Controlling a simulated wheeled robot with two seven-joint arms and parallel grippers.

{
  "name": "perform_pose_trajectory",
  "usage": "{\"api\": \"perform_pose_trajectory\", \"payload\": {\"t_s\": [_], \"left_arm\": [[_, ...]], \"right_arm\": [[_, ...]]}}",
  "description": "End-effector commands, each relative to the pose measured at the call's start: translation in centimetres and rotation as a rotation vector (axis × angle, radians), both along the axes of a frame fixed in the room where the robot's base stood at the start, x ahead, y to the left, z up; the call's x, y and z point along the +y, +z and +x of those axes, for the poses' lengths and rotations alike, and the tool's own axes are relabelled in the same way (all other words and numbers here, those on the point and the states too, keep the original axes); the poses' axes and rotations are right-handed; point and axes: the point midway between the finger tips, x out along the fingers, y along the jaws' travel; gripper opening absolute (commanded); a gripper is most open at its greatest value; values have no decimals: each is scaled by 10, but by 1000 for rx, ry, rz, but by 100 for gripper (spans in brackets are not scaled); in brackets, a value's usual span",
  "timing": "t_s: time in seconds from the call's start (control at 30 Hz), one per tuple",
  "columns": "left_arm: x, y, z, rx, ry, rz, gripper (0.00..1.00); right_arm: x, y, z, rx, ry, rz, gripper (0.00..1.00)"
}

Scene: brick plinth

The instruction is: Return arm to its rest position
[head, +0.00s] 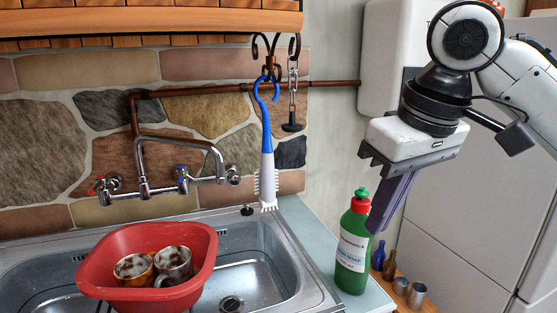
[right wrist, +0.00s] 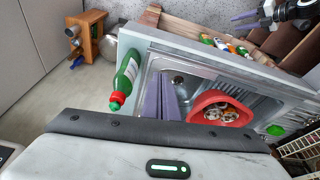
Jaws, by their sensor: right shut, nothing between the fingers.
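My right gripper (head: 380,228) hangs at the right of the head view, its purple fingers pointing down and together, with nothing between them. The fingers are close to the green soap bottle (head: 352,245) in the picture; I cannot tell whether they touch it. In the right wrist view the purple fingers (right wrist: 168,98) point toward the sink, with the bottle (right wrist: 126,78) left of them. My left gripper (right wrist: 244,17) shows small at the top right of the right wrist view, over the far side of the counter. Whether its purple fingers are open is unclear.
A red basin (head: 92,275) with dirty mugs (head: 174,265) sits in the steel sink (head: 280,262). A blue-and-white brush (head: 267,160) hangs from a hook below the wooden shelf (head: 150,20). A small wooden stand (right wrist: 97,38) with cups and bottles is beside the counter.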

Motion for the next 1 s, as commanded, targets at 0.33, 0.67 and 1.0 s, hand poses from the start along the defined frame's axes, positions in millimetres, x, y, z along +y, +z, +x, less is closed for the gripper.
{"api": "perform_pose_trajectory", "payload": {"t_s": [0.33,0.67,1.0], "left_arm": [[0,-4,-8,16,0,0,36],[0,-6,-11,23,0,0,36],[0,-6,-11,24,0,1,36]], "right_arm": [[52,-132,-3,-5,162,87,0],[82,-245,-42,-50,163,246,0],[42,-338,-108,-81,-49,269,0]]}}
